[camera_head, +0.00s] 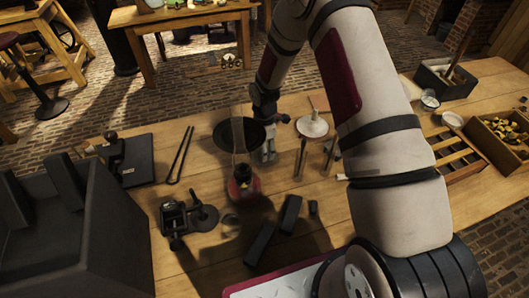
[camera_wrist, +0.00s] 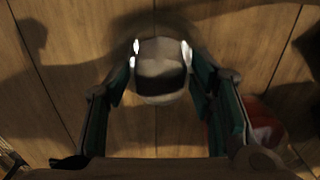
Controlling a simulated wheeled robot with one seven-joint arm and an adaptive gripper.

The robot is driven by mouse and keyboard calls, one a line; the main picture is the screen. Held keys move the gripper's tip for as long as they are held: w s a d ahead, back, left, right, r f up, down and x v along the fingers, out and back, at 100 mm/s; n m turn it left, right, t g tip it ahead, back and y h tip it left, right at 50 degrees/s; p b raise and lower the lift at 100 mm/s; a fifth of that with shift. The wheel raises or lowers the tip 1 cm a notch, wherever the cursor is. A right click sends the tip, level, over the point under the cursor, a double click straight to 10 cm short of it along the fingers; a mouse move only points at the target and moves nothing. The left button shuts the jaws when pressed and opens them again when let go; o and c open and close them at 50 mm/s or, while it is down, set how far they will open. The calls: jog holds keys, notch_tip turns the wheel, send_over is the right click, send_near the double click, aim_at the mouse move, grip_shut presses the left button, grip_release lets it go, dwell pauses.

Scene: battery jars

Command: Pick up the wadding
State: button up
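A pale, rounded, blurred thing that may be the wadding (camera_wrist: 160,82) lies between the fingertips in the wrist view. It has a darker middle. My gripper (camera_wrist: 161,56) has one finger on each side of it, close to its sides. I cannot tell whether the fingers press on it or stand just apart. In the head view my gripper (camera_head: 267,156) points down, low over the table behind the red-based vessel. What lies between its fingers is too small to make out there.
The red-based vessel (camera_head: 243,187) stands close to my gripper, with a dark round dish (camera_head: 226,133) behind it. A white disc on a stand (camera_head: 311,127) and upright rods (camera_head: 301,158) are to the right. Dark blocks (camera_head: 288,214) lie in front. Tongs (camera_head: 179,157) lie left.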

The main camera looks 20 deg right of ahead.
jog(key=c, duration=0.5)
notch_tip(320, 180, up, 10)
jog(key=shift+r+b, duration=0.1)
jog(key=shift+b, duration=0.55)
jog(key=shift+o, duration=0.9)
jog(key=c, duration=0.3)
